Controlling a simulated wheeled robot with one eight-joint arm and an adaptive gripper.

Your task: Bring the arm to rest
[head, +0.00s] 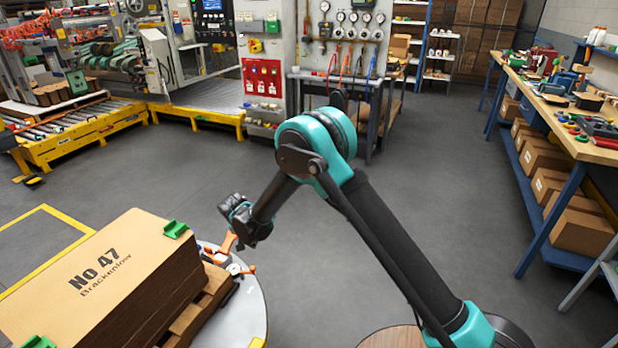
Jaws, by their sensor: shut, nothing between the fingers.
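My arm comes up from the lower right, bends at a teal elbow joint, and its forearm slopes down to the left. My gripper (241,222) is at its end, small and dark in this view. It is shut and empty, above the right edge of a round white table (252,312) and to the right of a cardboard stack. The fingertips are hard to make out.
The stack of flat cardboard blanks (110,270), marked "No 47", sits on a wooden pallet (205,305), with green clips (175,230) at its corners. Orange-handled parts (236,268) lie beside it. A workbench (560,125) stands at right. Grey floor (440,190) between is clear.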

